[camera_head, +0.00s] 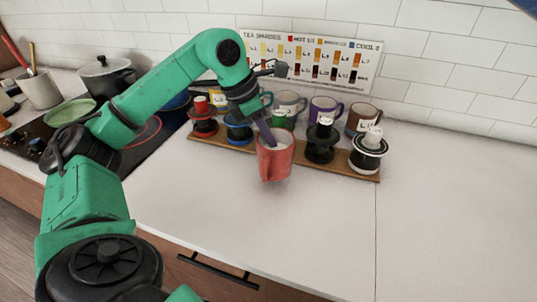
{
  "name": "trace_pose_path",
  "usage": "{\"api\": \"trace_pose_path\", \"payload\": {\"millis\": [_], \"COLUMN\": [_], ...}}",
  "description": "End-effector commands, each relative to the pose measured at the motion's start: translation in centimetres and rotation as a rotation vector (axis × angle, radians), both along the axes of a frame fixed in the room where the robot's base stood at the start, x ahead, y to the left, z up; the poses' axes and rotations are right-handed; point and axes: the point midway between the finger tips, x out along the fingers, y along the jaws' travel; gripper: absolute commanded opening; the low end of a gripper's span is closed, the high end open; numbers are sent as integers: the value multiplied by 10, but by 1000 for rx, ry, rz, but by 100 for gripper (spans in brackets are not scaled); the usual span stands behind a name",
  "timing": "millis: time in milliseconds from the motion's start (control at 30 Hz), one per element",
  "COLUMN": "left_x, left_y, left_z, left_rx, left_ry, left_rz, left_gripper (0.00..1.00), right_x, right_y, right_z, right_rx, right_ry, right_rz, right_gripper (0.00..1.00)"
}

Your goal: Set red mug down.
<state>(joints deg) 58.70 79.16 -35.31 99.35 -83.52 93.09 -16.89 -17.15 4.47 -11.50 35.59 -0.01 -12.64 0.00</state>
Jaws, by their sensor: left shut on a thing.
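The red mug (275,163) is in the middle of the head view, in front of the wooden board and overlapping its front edge in the picture. My left gripper (268,136) comes down from above and is shut on the mug, with a finger at its rim. The mug looks roughly upright, its handle facing me. I cannot tell whether its base touches the white counter (300,225) or hangs just above it. My right gripper does not show.
Behind the mug, a wooden board (345,172) carries several dark stands and labelled mugs, including a purple mug (325,108) and a brown mug (361,118). A tea chart (318,60) leans on the wall. A cooktop is at left. The counter in front and right is clear.

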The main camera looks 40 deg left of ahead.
Motion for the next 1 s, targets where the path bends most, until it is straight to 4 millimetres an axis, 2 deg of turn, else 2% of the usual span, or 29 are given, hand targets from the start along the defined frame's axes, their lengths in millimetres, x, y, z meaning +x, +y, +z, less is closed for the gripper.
{"api": "trace_pose_path", "payload": {"millis": [100,200,567,600,633,667,1000], "left_x": [-1,-1,0,0,0,0,0], "left_y": [1,1,0,0,0,0,0], "left_z": [-24,-38,-43,-42,-42,-42,-37], "left_rx": [3,2,0,1,1,1,1], "left_ry": [4,1,0,1,1,1,0], "left_rz": [2,1,0,0,0,0,0], "left_gripper": [0,0,0,22,34,41,41], "right_x": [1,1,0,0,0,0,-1], "right_y": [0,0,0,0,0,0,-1], "right_z": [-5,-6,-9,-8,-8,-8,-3], "right_rx": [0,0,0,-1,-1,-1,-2], "right_ry": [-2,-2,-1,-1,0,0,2], "right_rz": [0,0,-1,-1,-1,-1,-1], "right_gripper": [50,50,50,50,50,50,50]}}
